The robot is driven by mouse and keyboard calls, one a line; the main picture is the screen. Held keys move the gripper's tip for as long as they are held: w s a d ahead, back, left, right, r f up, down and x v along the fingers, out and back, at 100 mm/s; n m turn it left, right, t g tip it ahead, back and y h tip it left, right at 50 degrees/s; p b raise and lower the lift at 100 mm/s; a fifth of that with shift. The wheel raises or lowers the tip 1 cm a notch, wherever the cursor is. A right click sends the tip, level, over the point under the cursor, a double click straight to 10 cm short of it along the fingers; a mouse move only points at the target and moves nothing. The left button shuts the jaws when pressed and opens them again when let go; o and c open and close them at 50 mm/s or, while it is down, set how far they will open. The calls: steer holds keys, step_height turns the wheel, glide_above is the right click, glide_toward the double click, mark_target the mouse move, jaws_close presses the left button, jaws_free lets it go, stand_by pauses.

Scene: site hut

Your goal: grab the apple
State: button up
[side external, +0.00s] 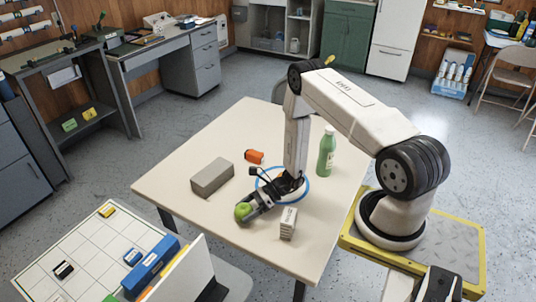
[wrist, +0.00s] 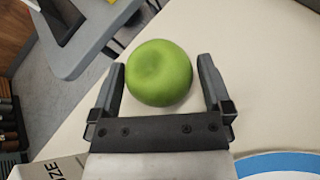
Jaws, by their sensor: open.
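A green apple (side external: 243,210) rests on the cream table (side external: 262,128) near its left front edge. In the wrist view the apple (wrist: 159,73) lies between and slightly beyond the two fingertips of my gripper (wrist: 160,78). The fingers are apart, with a gap on each side of the apple. In the side external view my gripper (side external: 255,206) is low over the table and tilted towards the apple, partly hiding it. I cannot tell whether a finger touches the apple there.
A grey block (side external: 212,177), an orange object (side external: 254,157), a green bottle (side external: 326,152) and a small white box (side external: 288,223) stand around my gripper. A blue ring (side external: 304,186) lies by my wrist. The table's far part is clear.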

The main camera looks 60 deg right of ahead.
steer(key=shift+w+a+f, duration=0.15)
steer(key=shift+w+a, duration=0.05)
steer(key=shift+a, duration=0.1)
steer(key=c, duration=1.1)
